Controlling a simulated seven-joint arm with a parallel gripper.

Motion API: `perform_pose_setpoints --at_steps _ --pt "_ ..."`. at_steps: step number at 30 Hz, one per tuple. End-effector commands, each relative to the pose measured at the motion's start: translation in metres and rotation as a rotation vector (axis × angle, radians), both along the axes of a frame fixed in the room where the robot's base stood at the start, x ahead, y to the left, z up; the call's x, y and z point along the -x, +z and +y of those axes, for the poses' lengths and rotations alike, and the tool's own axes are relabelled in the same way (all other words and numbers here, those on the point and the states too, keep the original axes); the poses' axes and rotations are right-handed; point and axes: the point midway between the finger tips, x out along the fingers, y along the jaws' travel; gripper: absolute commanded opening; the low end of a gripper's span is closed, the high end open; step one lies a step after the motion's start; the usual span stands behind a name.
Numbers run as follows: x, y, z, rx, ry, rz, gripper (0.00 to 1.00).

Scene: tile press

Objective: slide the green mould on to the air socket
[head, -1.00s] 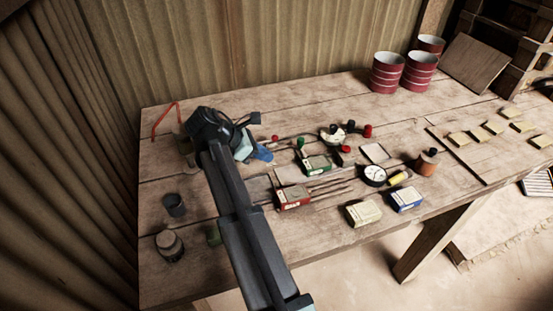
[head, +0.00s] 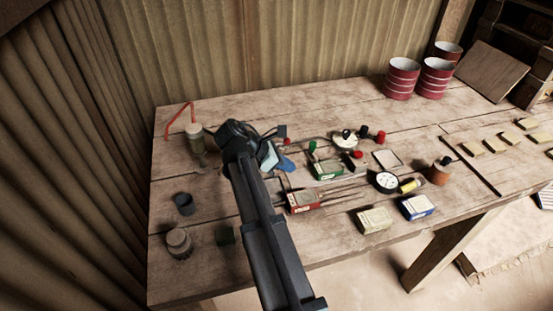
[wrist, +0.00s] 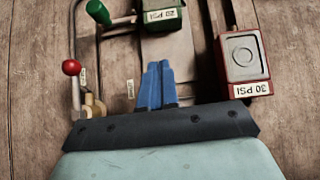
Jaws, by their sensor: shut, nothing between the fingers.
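The green mould (head: 327,170) sits on the table, right of my gripper (head: 289,165). In the wrist view the green mould (wrist: 163,22) is at the top edge, partly cut off, with a pale PSI label facing me. My gripper's blue fingers (wrist: 154,66) are shut together and empty. They point at the mould over a pale strip (wrist: 146,48), with a gap between tips and mould. A green-knobbed lever (wrist: 98,12) stands left of the mould. A red-knobbed one (wrist: 71,68) stands beside brass fittings (wrist: 94,106). I cannot make out the air socket.
The red mould (wrist: 244,60), labelled 30 PSI, is close on the right of my fingers. Cream (head: 374,221) and blue (head: 418,208) moulds stand near the front edge. A cup (head: 184,204) and jar (head: 178,243) are at left.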

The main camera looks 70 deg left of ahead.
Motion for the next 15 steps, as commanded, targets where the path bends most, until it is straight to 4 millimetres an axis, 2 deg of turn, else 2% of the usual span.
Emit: perform_pose_setpoints --at_steps 5,9,15 --pt "-0.022 -0.022 0.0 0.001 -0.001 0.0 0.0" --pt "-0.041 -0.019 0.001 -0.001 -0.002 0.0 0.0" --pt "-0.055 -0.019 0.001 0.0 0.0 0.001 0.0"
